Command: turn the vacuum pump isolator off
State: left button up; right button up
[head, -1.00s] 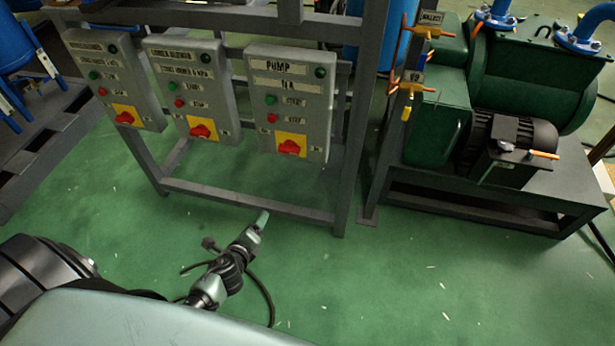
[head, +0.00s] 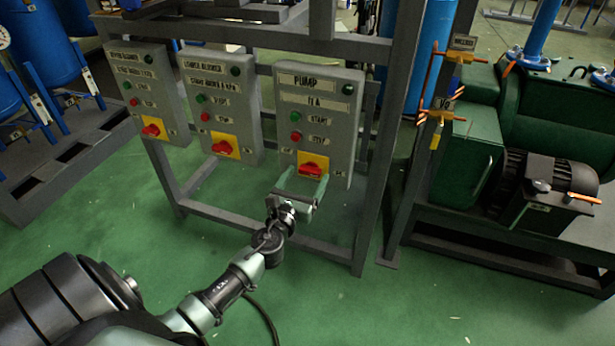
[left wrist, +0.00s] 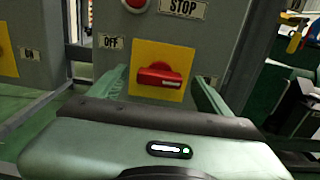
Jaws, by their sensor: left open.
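The pump isolator is a red rotary handle (head: 311,169) on a yellow plate (head: 316,159), low on the grey box labelled PUMP (head: 318,112). In the left wrist view the red handle (left wrist: 158,76) lies roughly level, with an OFF label (left wrist: 111,42) at upper left of the yellow plate. My left gripper (head: 301,182) is open in front of the handle. Its two fingers show to the left and right of the handle in the left wrist view (left wrist: 160,88). I cannot tell whether they touch the panel. My right gripper is not in view.
Two similar grey boxes, one in the middle (head: 222,105) and one at the left (head: 146,95), hang on the same frame. A dark frame post (head: 385,150) stands right of the pump box. A green pump (head: 545,110) is at the right. Green floor lies open below.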

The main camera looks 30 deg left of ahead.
pick_arm(q)
jog(key=shift+w+a, duration=0.1)
jog(key=shift+w, duration=0.45)
jog(key=c, duration=1.4)
jog(key=shift+o, duration=0.2)
jog(key=shift+n, duration=0.4)
jog(key=n+b, duration=0.1)
jog(key=n, duration=0.2)
jog(key=shift+a+f+n, duration=0.1)
jog(key=shift+n, duration=0.3)
jog(key=n, duration=0.4)
jog(key=shift+s+n+b, duration=0.1)
jog(key=shift+n+b, duration=0.2)
jog(key=shift+b, duration=0.05)
jog(key=n, duration=0.4)
jog(key=shift+a+f+n, duration=0.1)
jog(key=shift+n, duration=0.2)
jog(key=shift+f+n+p, duration=0.1)
jog(key=shift+n+p, duration=0.25)
jog(key=shift+n, duration=1.75)
